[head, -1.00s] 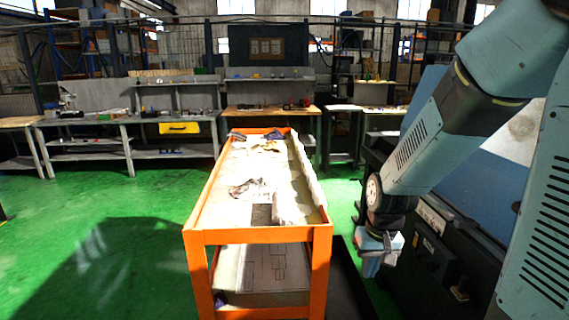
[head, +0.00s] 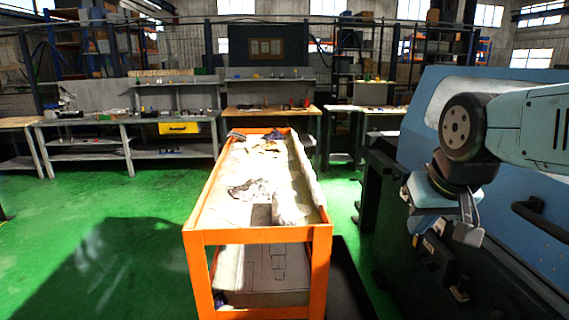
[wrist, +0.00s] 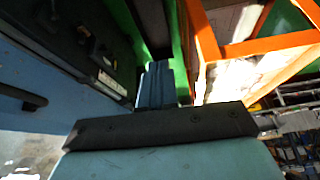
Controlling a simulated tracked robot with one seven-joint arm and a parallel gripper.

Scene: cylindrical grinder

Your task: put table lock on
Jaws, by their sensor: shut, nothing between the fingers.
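The blue and black grinder (head: 400,185) stands at the right in the head view. It also shows at the left of the wrist view (wrist: 60,75). Small dark levers or knobs sit on its dark front (head: 460,290), and they also show in the wrist view (wrist: 88,30). I cannot tell which of them is the table lock. My gripper (head: 468,236) is shut and empty in front of the machine, seemingly above these controls and apart from them. Its closed fingers (wrist: 157,82) show in the middle of the wrist view. My arm hides part of the blue cover.
An orange-framed cart (head: 262,236) with cloths on top stands left of the machine, and also shows in the wrist view (wrist: 270,45). A dark handle (head: 541,218) is on the blue cover. Workbenches (head: 130,120) line the back. Green floor (head: 80,210) at the left is clear.

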